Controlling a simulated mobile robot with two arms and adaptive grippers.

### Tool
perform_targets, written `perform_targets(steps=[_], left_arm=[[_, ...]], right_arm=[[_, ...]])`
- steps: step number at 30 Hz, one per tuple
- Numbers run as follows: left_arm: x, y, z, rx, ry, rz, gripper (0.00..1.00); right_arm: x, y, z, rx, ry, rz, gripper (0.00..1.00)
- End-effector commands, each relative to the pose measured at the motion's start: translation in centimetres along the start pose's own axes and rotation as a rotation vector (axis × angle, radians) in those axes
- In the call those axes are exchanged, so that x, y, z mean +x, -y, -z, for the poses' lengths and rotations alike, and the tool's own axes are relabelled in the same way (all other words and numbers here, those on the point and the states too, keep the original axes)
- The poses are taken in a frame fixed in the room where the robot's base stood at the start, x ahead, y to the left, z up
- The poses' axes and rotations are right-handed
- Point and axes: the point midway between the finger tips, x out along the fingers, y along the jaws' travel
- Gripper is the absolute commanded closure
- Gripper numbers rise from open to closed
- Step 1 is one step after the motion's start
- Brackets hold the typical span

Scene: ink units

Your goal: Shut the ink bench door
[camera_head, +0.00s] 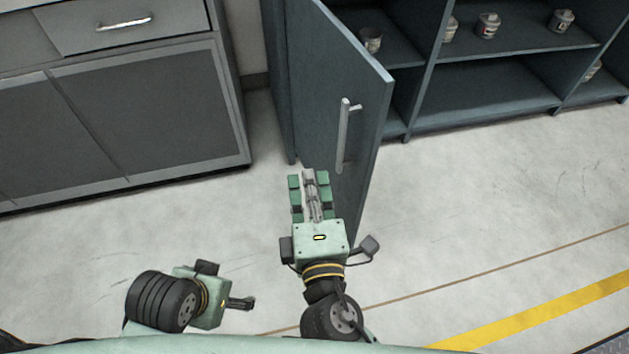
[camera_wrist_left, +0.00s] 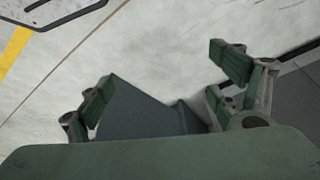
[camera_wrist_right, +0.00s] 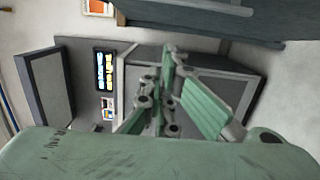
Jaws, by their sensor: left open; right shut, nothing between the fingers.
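The ink bench door (camera_head: 325,85) is a dark blue-grey panel standing ajar, swung out from the bench front. Its upright bar handle (camera_head: 342,140) is on the face turned left.
The bench's open shelves (camera_head: 490,85) right of the door hold several small ink tins (camera_head: 488,25). A grey drawer cabinet (camera_head: 150,110) stands at the left, near the door. The pale floor (camera_head: 500,200) right of the door is clear, with a yellow stripe (camera_head: 540,315) across it.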

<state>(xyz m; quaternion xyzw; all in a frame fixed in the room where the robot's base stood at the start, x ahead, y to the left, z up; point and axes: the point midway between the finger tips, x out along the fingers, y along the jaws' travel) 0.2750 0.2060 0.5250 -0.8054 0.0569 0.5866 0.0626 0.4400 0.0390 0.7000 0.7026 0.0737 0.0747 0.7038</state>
Motion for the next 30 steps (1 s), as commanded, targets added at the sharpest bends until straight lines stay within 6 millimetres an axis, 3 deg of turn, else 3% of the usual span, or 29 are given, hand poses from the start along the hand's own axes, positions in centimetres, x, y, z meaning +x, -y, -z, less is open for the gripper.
perform_targets(steps=[11,18,30], left_arm=[[0.4,0.0,0.1,0.0,0.002,0.0,0.15],[1.4,0.0,-0.1,0.001,0.014,-0.001,0.15],[1.6,-0.1,0.0,0.001,0.008,-0.001,0.15]], right_arm=[[8.2,-0.1,0.0,0.001,-0.001,-0.002,1.0],[8.7,0.1,-3.2,0.0,-0.001,0.001,1.0],[8.8,0.1,-3.9,0.002,-0.001,0.001,1.0]])
